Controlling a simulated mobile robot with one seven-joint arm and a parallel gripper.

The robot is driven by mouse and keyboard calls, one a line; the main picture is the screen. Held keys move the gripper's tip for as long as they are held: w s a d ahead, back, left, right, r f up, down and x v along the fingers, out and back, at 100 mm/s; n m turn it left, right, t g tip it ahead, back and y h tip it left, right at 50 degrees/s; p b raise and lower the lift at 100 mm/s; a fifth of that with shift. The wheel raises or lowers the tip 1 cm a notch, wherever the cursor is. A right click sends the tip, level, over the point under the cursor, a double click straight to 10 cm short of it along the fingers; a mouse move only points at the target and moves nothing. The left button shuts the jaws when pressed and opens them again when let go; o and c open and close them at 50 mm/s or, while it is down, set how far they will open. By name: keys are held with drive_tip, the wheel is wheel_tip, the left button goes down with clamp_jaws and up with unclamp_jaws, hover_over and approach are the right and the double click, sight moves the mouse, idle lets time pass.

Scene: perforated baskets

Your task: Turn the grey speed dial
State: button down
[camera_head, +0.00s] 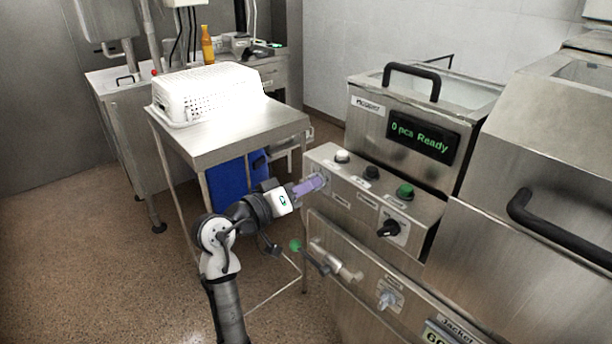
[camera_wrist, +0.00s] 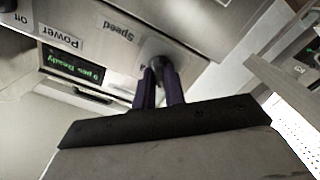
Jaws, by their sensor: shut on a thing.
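The grey speed dial (camera_wrist: 156,48) sits on a steel panel beside the label "Speed" in the wrist view. The purple fingers of my gripper (camera_wrist: 159,84) are shut on the dial, their tips at its sides. In the head view my gripper (camera_head: 312,185) reaches the left end of the control panel (camera_head: 360,198), and the fingers hide most of the dial there. How far the dial is turned cannot be told.
White, black and green buttons (camera_head: 405,191) line the panel top. A black knob (camera_head: 388,229) is to the right. A green-tipped lever (camera_head: 296,245) sticks out below my gripper. A steel table (camera_head: 225,135) with a white perforated basket (camera_head: 205,92) stands left. The display (camera_head: 421,138) reads "0 pcs Ready".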

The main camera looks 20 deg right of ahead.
drive_tip(key=shift+n+p, duration=1.55)
drive_tip(key=shift+n, duration=0.25)
drive_tip(key=c, duration=1.5)
unclamp_jaws()
drive_tip(key=shift+o, duration=0.2)
drive_tip(key=b+v, duration=0.3)
drive_tip(key=v, duration=1)
drive_tip(key=shift+a+b, duration=0.4)
